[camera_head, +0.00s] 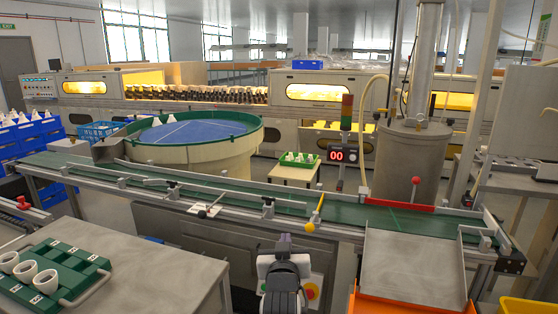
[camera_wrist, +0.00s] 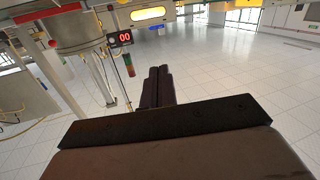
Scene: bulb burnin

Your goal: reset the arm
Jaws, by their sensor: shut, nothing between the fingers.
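My gripper (camera_wrist: 158,72) is shut and empty. Its two dark fingers lie together in the wrist view, and it points out over the pale tiled floor (camera_wrist: 220,75). In the head view my dark arm (camera_head: 283,275) stands upright at the bottom centre, in front of the conveyor (camera_head: 240,190). It hides part of a panel with a red button (camera_head: 311,291).
A grey table (camera_head: 150,270) at lower left bears a green tray (camera_head: 45,270) with white cups. A steel chute (camera_head: 415,265) with orange edges is at lower right. A round blue turntable (camera_head: 190,133) and a counter reading 00 (camera_head: 343,155) stand beyond.

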